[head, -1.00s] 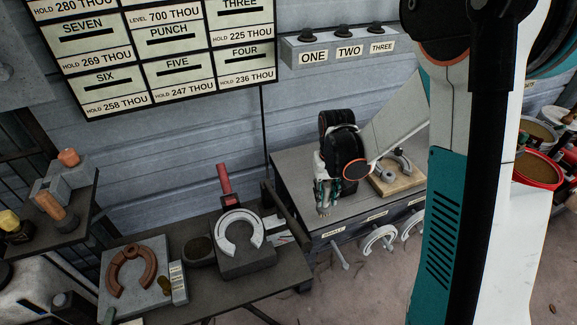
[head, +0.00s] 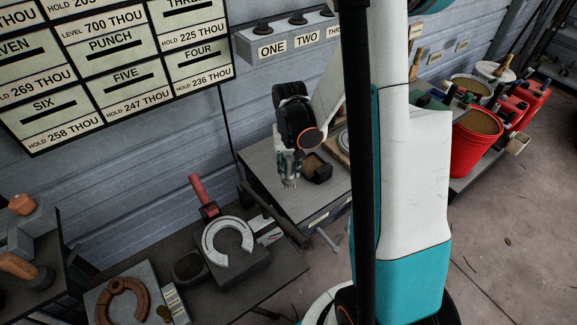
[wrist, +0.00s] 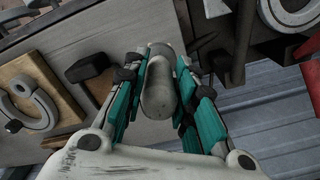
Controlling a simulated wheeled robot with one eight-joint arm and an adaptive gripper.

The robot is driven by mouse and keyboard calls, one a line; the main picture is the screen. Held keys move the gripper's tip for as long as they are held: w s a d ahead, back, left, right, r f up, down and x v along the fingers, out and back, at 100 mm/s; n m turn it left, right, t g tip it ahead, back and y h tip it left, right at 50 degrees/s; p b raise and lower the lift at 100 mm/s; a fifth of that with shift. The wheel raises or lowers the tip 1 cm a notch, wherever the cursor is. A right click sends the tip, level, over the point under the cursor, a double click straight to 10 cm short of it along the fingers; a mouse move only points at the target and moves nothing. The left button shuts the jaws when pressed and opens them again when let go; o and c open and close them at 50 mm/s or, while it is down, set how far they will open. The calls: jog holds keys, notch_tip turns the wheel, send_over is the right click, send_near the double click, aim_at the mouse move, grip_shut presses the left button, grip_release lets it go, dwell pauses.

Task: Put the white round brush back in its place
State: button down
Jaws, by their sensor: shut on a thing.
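My gripper (head: 289,184) is above the left part of the grey-topped table (head: 262,165), pointing down. In the wrist view my gripper (wrist: 160,100) has its teal fingers closed on a pale, rounded, elongated thing (wrist: 158,92), which looks like the white round brush. Its lower end is hidden, and I cannot tell whether it touches the table. In the head view the brush is too small and covered to make out. A dark open block (head: 317,168) stands on the table just right of my gripper. It also shows in the wrist view (wrist: 88,66), apart from the held thing.
A wooden board (wrist: 58,88) with a grey ring-shaped piece (wrist: 30,100) lies beyond the dark block. A pale horseshoe (head: 228,240) rests on a dark stand on the lower bench, near a red-handled tool (head: 203,195). Red buckets (head: 475,140) stand at the right.

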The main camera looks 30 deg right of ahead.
aim_at(289, 158)
jog(key=shift+f+b, duration=2.4)
jog(key=shift+f, duration=0.55)
jog(key=shift+f+b, duration=0.45)
jog(key=shift+f, duration=0.1)
jog(key=c, duration=1.2)
grip_release()
jog(key=shift+r, duration=0.15)
notch_tip(289, 158, up, 12)
jog(key=shift+f, duration=0.1)
